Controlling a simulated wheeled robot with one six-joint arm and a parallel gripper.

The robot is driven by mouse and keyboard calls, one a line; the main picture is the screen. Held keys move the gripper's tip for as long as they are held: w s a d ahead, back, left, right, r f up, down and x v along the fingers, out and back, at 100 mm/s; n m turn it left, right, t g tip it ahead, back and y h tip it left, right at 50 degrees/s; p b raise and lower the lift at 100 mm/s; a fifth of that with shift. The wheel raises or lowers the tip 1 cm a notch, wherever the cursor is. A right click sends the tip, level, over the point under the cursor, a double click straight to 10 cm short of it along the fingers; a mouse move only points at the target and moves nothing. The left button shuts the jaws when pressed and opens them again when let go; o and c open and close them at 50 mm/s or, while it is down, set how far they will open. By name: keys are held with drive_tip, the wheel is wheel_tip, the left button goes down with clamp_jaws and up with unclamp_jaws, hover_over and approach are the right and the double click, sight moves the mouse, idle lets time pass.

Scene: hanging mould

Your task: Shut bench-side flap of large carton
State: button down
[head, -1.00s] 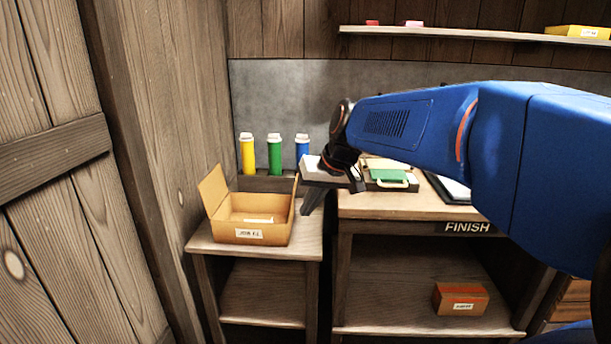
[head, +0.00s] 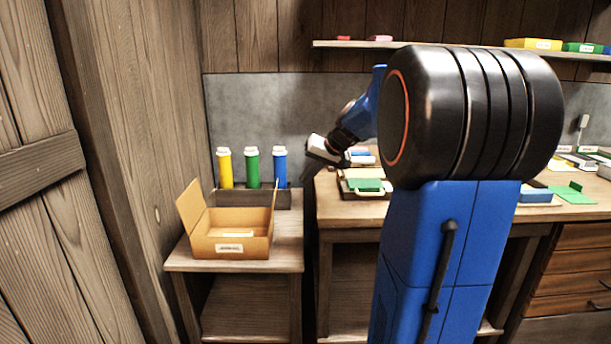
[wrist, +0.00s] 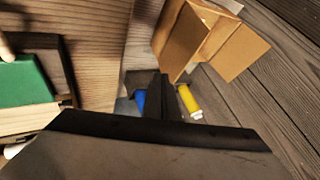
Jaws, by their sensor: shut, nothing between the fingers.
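The large carton (head: 228,246) stands open on the small side table at left in the head view. Its bench-side flap (head: 274,207) stands up, seen nearly edge-on; the opposite flap (head: 190,206) leans outward. Something pale lies inside. My gripper (head: 308,178) is shut and empty, pointing down near the gap between side table and bench. It is to the right of the bench-side flap and apart from it. In the wrist view the shut fingers (wrist: 163,92) are below the carton's bench-side flap (wrist: 180,42); the opposite flap (wrist: 238,50) shows at right.
Yellow (head: 224,168), green (head: 251,167) and blue (head: 280,168) bottles stand in a dark rack behind the carton. The workbench (head: 335,208) at right holds a tray with a green block (head: 366,185). A plank wall (head: 130,120) is close at left.

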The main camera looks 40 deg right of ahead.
drive_tip(key=w+a+f, duration=0.4)
drive_tip(key=w, duration=0.2)
drive_tip(key=shift+w+a+f, duration=0.15)
drive_tip(key=shift+a+f, duration=0.1)
drive_tip(key=shift+f, duration=0.05)
drive_tip(key=shift+w+a, duration=0.1)
idle(0.3)
